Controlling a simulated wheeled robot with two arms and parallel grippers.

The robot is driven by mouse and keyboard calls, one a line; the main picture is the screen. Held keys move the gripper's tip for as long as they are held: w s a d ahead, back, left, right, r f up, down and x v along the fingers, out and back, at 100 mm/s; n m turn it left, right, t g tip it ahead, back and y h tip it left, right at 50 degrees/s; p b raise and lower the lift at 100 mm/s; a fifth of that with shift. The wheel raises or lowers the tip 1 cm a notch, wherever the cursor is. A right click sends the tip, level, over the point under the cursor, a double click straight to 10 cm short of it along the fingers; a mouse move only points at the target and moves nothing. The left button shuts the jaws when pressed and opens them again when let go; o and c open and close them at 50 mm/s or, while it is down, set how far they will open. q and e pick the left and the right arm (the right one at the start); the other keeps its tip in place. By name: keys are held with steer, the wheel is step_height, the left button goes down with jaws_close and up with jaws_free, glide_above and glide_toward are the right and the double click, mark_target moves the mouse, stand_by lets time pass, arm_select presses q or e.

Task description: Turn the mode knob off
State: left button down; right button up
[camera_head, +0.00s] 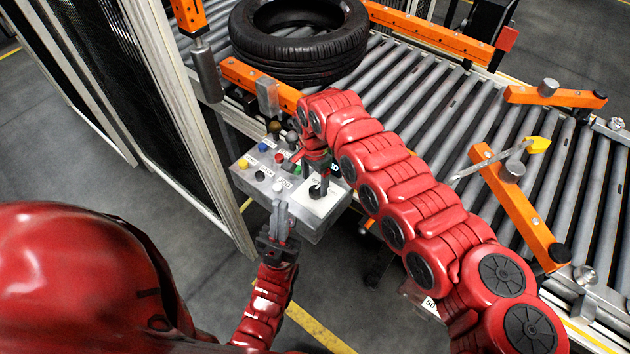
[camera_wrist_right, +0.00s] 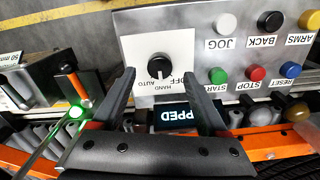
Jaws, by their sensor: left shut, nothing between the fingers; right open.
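The mode knob is a small black knob on a white plate with OFF, HAND and AUTO labels, upside down in the right wrist view (camera_wrist_right: 155,66). Which label the knob points at is unclear. My left gripper (camera_head: 281,206) is shut and empty at the panel's front edge.
The panel carries red (camera_wrist_right: 257,73), green (camera_wrist_right: 218,75), blue and yellow buttons, plus black and white ones. A lit display (camera_wrist_right: 183,115) ends in "PPED", partly hidden. A tyre (camera_head: 300,45) lies on the roller conveyor (camera_head: 420,90) behind. A mesh fence (camera_head: 165,110) stands left.

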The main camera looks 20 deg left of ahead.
mark_target(316, 190)
steer(key=shift+w+f, duration=0.1)
steer(key=shift+f, duration=1.6)
jaws_close()
